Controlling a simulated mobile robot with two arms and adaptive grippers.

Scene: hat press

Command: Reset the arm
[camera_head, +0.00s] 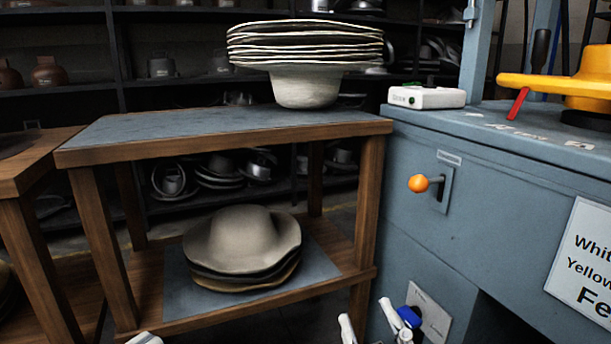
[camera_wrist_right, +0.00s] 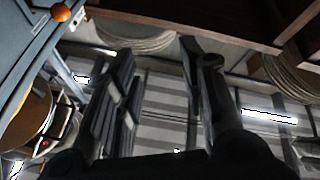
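My right gripper (camera_head: 368,321) is at the bottom edge of the head view, between the shelf table and the blue machine. Only its pale tips show there. In the right wrist view its two dark fingers (camera_wrist_right: 156,50) stand apart with nothing between them, so it is open and empty. A small pale piece at the bottom left of the head view, likely the tip of my left gripper (camera_head: 145,339), shows below the lower shelf. Its fingers are out of sight, so I cannot tell whether it is open.
The wooden shelf table (camera_head: 240,128) carries a stack of pale hats (camera_head: 305,85) on top and felt hats (camera_head: 242,240) below. The blue machine (camera_head: 480,200) at right has an orange-knobbed lever (camera_head: 419,183) and a blue knob (camera_head: 409,316) close to the right gripper.

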